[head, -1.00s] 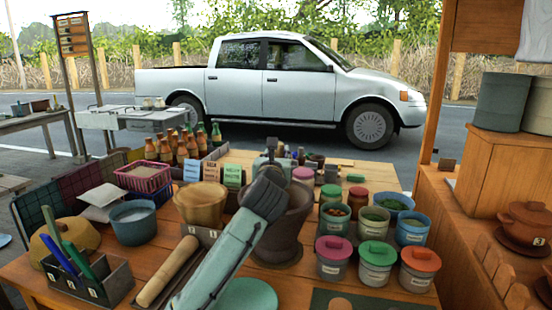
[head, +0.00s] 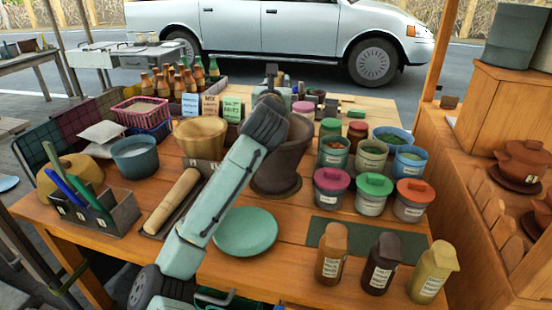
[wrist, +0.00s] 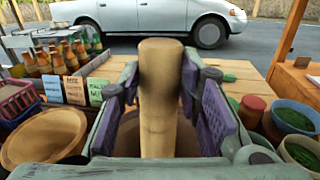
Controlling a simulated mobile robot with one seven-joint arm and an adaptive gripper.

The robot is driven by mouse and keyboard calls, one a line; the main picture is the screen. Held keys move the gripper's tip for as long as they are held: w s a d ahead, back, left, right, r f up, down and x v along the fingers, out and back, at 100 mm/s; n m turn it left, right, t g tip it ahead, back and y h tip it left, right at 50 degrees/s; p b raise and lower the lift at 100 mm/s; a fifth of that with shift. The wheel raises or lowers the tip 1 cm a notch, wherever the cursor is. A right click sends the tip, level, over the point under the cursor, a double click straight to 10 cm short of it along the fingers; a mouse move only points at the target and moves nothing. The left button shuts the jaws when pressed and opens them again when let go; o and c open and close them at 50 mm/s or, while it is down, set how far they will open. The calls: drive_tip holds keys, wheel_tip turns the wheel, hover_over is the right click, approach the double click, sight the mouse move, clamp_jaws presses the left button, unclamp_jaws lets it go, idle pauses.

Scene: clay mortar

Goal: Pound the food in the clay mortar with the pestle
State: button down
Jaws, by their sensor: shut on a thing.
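The clay mortar (head: 288,165) is a brown, wide-mouthed pot on a saucer-like base at the middle of the wooden table. My arm covers its left side in the head view. My gripper (wrist: 160,88) is shut on the pestle (wrist: 158,110), a pale wooden rod standing about upright between the purple finger pads. A brown part of the mortar (wrist: 118,150) shows behind the pestle in the wrist view. My gripper is mostly hidden behind my arm in the head view. The food in the mortar is hidden, and I cannot tell whether the pestle touches it.
A wooden bowl (head: 200,138) and a wooden roller in a tray (head: 172,200) lie left of the mortar. Several lidded tubs (head: 373,193) stand to the right. A green plate (head: 245,232) and shaker bottles (head: 382,262) are nearer. Bottles (head: 186,78) stand at back left.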

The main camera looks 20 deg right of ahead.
drive_tip(key=f+b, duration=0.2)
drive_tip(key=f, duration=0.1)
drive_tip(key=f+b, duration=0.1)
drive_tip(key=f, duration=0.1)
drive_tip(key=shift+s+d+f+b, duration=0.15)
drive_tip(key=shift+s+d+b, duration=0.2)
drive_tip(key=shift+f, duration=0.15)
wheel_tip(320, 180, up, 6)
drive_tip(key=p, duration=0.4)
drive_tip(key=shift+d+f, duration=0.1)
drive_tip(key=shift+f, duration=0.25)
